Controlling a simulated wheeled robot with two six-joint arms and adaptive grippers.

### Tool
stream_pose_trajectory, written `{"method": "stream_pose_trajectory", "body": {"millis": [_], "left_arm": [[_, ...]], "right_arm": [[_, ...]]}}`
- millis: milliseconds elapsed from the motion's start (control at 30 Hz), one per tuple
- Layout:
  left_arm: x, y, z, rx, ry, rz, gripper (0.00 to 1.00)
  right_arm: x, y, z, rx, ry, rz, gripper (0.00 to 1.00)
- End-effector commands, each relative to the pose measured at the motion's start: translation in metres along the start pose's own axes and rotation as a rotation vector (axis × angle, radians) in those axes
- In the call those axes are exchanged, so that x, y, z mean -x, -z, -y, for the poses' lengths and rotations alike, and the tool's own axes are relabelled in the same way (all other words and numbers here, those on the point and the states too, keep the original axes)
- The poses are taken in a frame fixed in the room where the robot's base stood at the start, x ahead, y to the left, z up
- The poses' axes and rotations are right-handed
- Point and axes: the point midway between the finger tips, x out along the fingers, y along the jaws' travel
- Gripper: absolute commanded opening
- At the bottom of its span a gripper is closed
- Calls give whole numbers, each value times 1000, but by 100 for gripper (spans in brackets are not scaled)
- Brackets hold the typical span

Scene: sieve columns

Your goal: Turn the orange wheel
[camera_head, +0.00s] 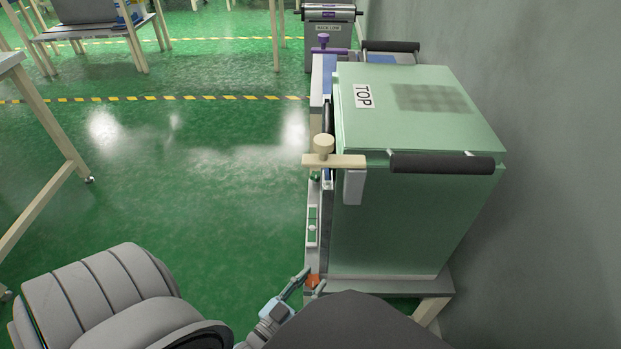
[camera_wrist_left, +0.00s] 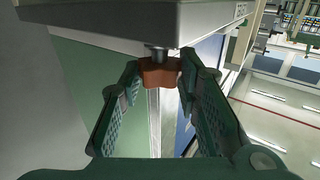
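The orange wheel (camera_head: 313,281) is small and lobed. It sits low at the near corner of the grey frame beside the large green box. In the left wrist view the wheel (camera_wrist_left: 158,72) hangs on a short metal stem under a grey plate. My left gripper (camera_head: 305,284) reaches it from below left. In the left wrist view the fingertips of my left gripper (camera_wrist_left: 160,66) stand on either side of the wheel, one left and one right. The fingers look open, close to its sides; firm contact is not visible. My right gripper is not in view.
The green box (camera_head: 390,220) marked TOP has a black handle (camera_head: 442,162) and stands against the grey wall. A cream T-shaped handle (camera_head: 333,160) and a purple knob (camera_head: 323,40) lie farther along. The green floor (camera_head: 190,200) left of the frame is free.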

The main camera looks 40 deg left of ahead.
Motion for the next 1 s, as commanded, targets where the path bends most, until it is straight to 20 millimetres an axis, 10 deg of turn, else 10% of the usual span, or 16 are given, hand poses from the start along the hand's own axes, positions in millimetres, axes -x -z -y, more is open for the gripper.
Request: {"method": "stream_pose_trajectory", "body": {"millis": [1000], "left_arm": [[-2, -2, 6, -3, -450, 0, 2]], "right_arm": [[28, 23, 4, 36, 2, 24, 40]]}}
